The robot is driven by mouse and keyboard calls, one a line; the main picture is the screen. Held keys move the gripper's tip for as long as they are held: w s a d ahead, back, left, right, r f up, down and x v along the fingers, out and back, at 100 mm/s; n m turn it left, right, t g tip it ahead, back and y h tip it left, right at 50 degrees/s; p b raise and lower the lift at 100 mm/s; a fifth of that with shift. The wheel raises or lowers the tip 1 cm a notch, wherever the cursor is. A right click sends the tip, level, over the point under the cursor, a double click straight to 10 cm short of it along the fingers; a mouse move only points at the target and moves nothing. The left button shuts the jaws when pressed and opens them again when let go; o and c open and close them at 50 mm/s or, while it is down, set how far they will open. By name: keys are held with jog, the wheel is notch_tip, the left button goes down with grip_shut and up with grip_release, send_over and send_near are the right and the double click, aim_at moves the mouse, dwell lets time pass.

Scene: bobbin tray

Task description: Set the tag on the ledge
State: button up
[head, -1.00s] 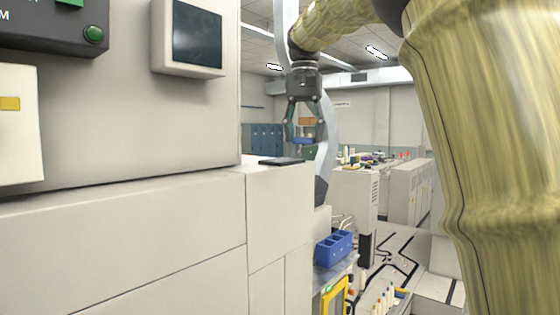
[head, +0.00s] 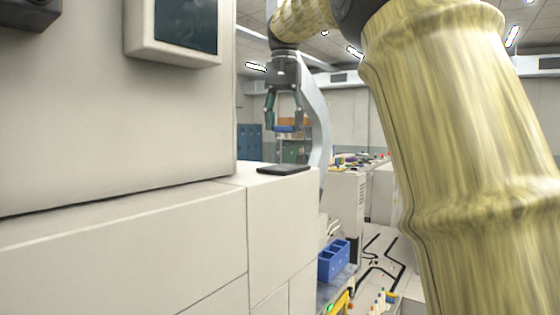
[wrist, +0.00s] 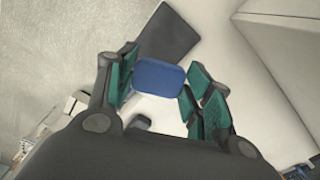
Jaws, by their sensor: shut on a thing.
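My gripper (head: 284,126) points down, seen in the head view above the far end of a pale ledge (head: 262,179). In the wrist view my gripper (wrist: 157,85) has its green-padded fingers on either side of a blue tag (wrist: 158,77), a flat plate with rounded corners, and is shut on it. A dark flat slab (head: 284,169) lies on the ledge, below my gripper. The slab (wrist: 168,37) shows past the tag in the wrist view, partly covered by it. In the head view the tag is hard to separate from the background.
A tall pale cabinet with a screen (head: 187,25) rises at the left of the ledge. A blue divided bin (head: 333,261) stands lower down, right of the ledge. Bare ledge surface surrounds the slab. A cluttered bench is farther back.

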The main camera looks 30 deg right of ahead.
aim_at(285, 167)
jog(key=f, duration=0.2)
jog(key=s+f+p, duration=0.1)
jog(key=f, duration=0.1)
jog(key=shift+a, duration=0.15)
jog(key=shift+w+f, duration=0.35)
jog(key=shift+f, duration=0.2)
jog(key=f, duration=0.1)
jog(key=f+p, duration=0.1)
jog(key=shift+s+f, duration=0.3)
jog(key=shift+s, duration=0.05)
jog(key=shift+w+f, duration=0.2)
jog(key=shift+f, duration=0.15)
jog(key=o, duration=0.9)
jog(key=shift+f, duration=0.1)
jog(key=shift+c, duration=0.2)
notch_tip(285, 167, up, 12)
jog(key=b, duration=0.3)
